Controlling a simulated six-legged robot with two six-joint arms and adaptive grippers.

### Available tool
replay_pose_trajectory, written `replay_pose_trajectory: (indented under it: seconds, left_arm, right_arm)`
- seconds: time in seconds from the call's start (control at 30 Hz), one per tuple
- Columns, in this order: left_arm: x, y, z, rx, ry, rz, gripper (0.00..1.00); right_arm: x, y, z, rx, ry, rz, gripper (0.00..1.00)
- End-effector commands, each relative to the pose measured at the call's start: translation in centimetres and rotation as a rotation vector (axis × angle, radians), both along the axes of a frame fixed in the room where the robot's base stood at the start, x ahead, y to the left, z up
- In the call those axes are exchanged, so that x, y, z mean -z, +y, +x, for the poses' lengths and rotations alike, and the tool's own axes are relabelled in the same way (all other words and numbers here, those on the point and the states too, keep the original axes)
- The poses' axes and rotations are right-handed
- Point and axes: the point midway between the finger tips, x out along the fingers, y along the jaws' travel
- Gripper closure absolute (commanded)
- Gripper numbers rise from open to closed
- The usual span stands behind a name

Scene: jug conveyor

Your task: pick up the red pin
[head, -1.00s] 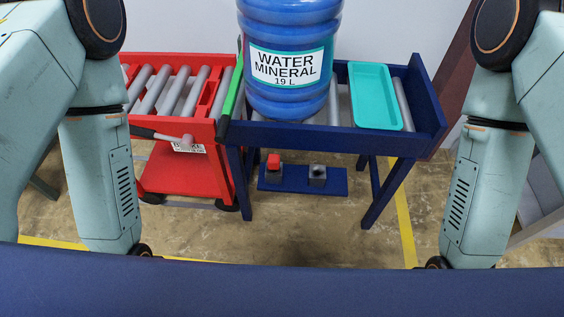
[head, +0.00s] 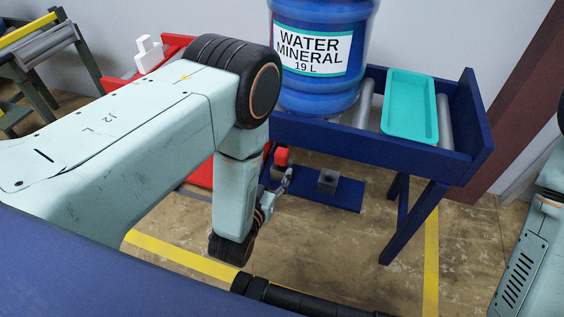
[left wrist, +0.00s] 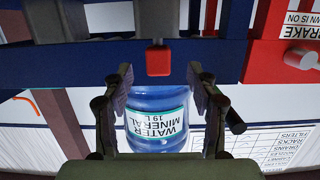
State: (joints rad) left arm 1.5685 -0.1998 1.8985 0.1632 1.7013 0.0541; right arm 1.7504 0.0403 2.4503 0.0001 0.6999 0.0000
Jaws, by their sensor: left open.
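The red pin (head: 282,156) stands upright in a grey holder on a low blue plate (head: 348,194) under the blue conveyor table. My left gripper (head: 286,180) is just in front of it and partly covers its holder. In the left wrist view the scene is upside down, and the red pin (left wrist: 158,60) lies ahead between the two open fingers (left wrist: 160,82), which appear apart from it. A second grey block (head: 327,181) with a dark hole on top stands to the right on the plate. My right gripper is out of view.
A large blue water jug (head: 318,85) and a turquoise tray (head: 410,107) are on the blue roller table (head: 375,146) above the plate. A table leg (head: 410,230) stands to the right. The red cart (head: 200,174) is mostly hidden behind my left arm.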

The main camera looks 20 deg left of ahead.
Motion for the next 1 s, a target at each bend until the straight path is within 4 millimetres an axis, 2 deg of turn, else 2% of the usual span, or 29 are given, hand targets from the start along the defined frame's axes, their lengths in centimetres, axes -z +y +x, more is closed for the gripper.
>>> replay_pose_trajectory:
  seconds: [0.5,0.83,1.0]
  left_arm:
    - [1.1,0.0,6.2,-0.002,0.002,0.000,0.42]
    - [1.0,-0.3,6.7,-0.001,0.004,0.001,0.42]
    - [1.0,-0.5,6.7,-0.001,0.005,0.001,0.57]
  right_arm:
    - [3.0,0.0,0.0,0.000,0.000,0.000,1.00]
    - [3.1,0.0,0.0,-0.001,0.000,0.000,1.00]
    - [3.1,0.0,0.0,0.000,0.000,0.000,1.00]
